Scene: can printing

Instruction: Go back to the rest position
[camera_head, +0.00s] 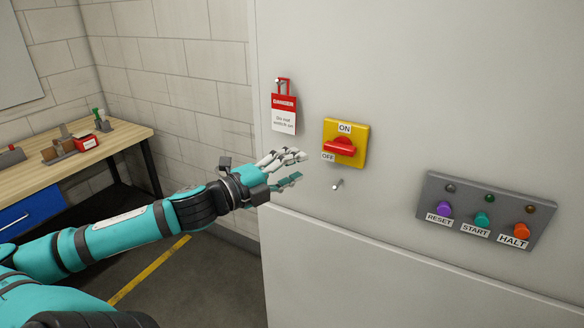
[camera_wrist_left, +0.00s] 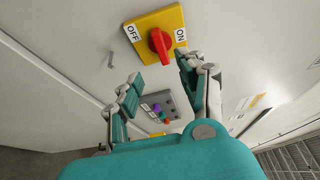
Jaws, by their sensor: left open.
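My left arm reaches in from the left in the head view, with its open, empty left gripper (camera_head: 292,169) in front of the grey cabinet, just left of and below the yellow switch plate. The gripper also shows in the left wrist view (camera_wrist_left: 158,92), its fingers spread apart. The red rotary switch (camera_head: 341,147) on the yellow plate (camera_head: 358,130) has its handle near the OFF label; it also shows in the left wrist view (camera_wrist_left: 160,44). The fingers look apart from the switch. My right gripper is in neither view.
A red and white danger tag (camera_head: 284,113) hangs on the cabinet (camera_head: 400,80). A bare peg (camera_head: 337,184) sticks out below the switch. A grey button panel (camera_head: 485,206) is at the right. A wooden workbench (camera_head: 100,146) with small items stands at the left.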

